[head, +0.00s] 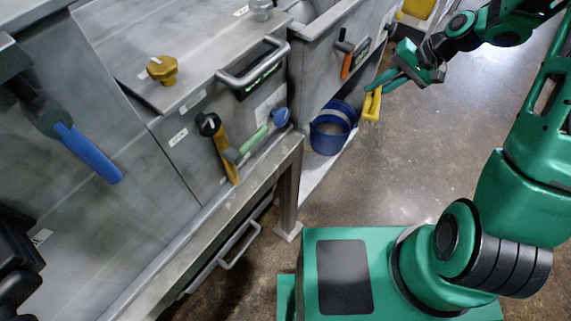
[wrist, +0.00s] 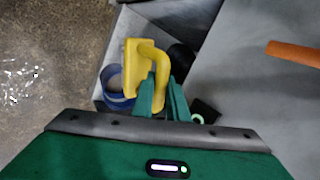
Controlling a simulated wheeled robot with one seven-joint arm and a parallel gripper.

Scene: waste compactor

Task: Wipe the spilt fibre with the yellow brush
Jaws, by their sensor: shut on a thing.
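My gripper (head: 380,84) is at the upper right of the head view, in front of the machine and above the floor. Its green fingers are shut on the yellow brush (head: 371,105), which hangs below them. In the wrist view my gripper (wrist: 162,84) holds the brush (wrist: 133,68) by its bent handle, with the flat yellow head to the left. The brush's working face is hidden. Pale flecks (wrist: 18,85) show on the floor at the left of the wrist view. I cannot tell whether they are the spilt fibre or glare.
A blue bucket (head: 331,130) stands on a low ledge beside the machine, behind the brush in the wrist view (wrist: 112,86). An orange handle (head: 346,66) juts from the machine front. A metal table leg (head: 288,200) stands nearer. The brown floor (head: 450,150) is open to the right.

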